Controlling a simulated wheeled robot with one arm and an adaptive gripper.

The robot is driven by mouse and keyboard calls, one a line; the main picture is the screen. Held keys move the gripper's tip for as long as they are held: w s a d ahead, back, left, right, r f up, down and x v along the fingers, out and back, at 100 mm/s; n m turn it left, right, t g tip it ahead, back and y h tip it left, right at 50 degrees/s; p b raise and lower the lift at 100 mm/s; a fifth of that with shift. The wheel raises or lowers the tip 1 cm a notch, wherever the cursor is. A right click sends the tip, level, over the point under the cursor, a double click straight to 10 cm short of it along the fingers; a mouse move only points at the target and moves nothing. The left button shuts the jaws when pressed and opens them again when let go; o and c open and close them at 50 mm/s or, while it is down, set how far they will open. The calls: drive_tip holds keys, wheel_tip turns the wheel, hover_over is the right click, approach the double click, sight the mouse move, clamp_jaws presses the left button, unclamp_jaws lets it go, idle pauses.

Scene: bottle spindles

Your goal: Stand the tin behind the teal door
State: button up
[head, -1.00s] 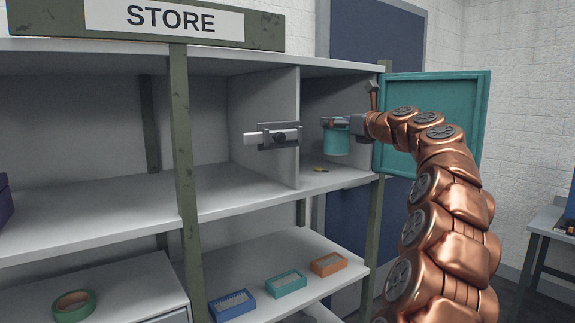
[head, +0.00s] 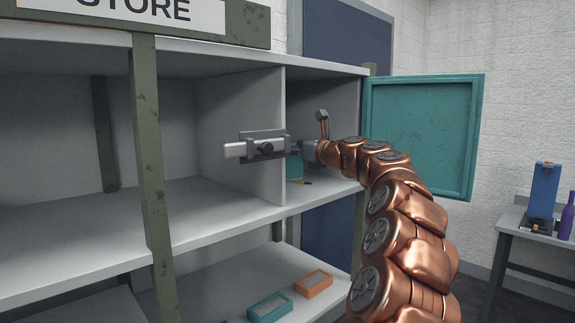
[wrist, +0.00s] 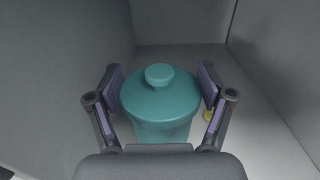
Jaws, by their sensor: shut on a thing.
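The teal tin (wrist: 160,115) has a round lid and knob. It is upright between the two fingers of my gripper (wrist: 160,82), which is shut on it. In the head view only a sliver of the tin (head: 295,168) shows past the divider; my gripper (head: 308,152) reaches into the right-hand compartment there. The tin is low, near the compartment floor; I cannot tell whether it touches. The teal door (head: 420,135) stands wide open to the right of the compartment.
A grey latch-like fitting (head: 262,148) sticks out at the divider's front edge (head: 285,135), left of my gripper. A small yellow thing (wrist: 208,115) lies on the compartment floor, right of the tin. Teal (head: 270,308) and orange (head: 314,284) boxes sit on the shelf below.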

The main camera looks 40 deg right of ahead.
sight(291, 162)
drive_tip(key=shift+a+f, duration=0.1)
drive_tip(key=shift+f, duration=1.9)
drive_tip(key=shift+f, duration=0.1)
drive_tip(key=o, duration=1.7)
drive_tip(key=s+b, duration=0.2)
drive_tip(key=s, duration=1)
drive_tip(key=shift+a, duration=0.2)
